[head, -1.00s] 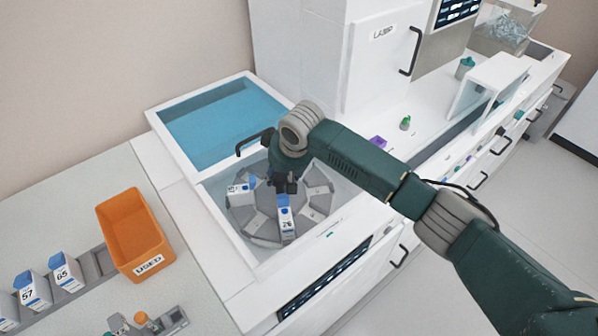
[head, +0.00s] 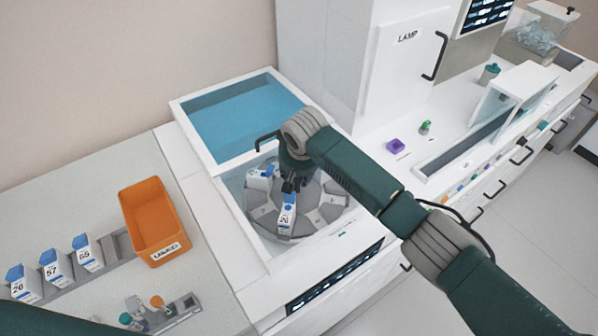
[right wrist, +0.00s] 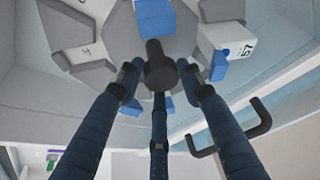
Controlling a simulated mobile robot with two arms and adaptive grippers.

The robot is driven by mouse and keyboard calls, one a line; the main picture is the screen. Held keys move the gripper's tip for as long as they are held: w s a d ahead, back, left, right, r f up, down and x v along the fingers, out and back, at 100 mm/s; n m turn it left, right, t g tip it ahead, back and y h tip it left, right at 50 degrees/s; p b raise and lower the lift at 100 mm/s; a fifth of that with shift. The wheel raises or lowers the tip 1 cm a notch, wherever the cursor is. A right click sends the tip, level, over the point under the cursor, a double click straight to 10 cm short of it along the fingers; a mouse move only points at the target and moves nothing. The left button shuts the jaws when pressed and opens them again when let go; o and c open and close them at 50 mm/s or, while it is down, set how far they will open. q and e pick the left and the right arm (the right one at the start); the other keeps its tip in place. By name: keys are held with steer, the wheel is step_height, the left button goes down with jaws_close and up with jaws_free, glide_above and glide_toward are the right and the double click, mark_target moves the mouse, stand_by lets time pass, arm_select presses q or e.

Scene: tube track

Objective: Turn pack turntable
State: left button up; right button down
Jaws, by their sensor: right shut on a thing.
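The grey turntable (head: 325,207), with wedge-shaped slots, sits in the open well of a white machine. A white pack with a blue top (head: 287,212) stands at its front. Another pack (head: 258,183) stands at its left, partly hidden by my gripper. My right gripper (head: 291,183) reaches down over the middle of the turntable. In the right wrist view its fingers close around a dark central knob (right wrist: 160,68). A numbered pack (right wrist: 228,50) and a blue-topped pack (right wrist: 155,20) show beyond the fingers. My left gripper is out of view.
The machine's lid (head: 245,118), with a blue window and dark handle, is open behind the well. An orange bin (head: 152,215) and a rack with several packs (head: 85,252) stand at left. A tall white cabinet (head: 395,75) rises behind, right of the lid.

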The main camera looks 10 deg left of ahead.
steer(key=shift+w+a+r, duration=0.25)
steer(key=shift+r, duration=0.2)
steer(key=c, duration=1.2)
jaws_free()
steer(key=shift+f, duration=0.2)
steer(key=shift+s+f, duration=0.1)
steer(key=v, duration=1.2)
steer(key=shift+s, duration=0.15)
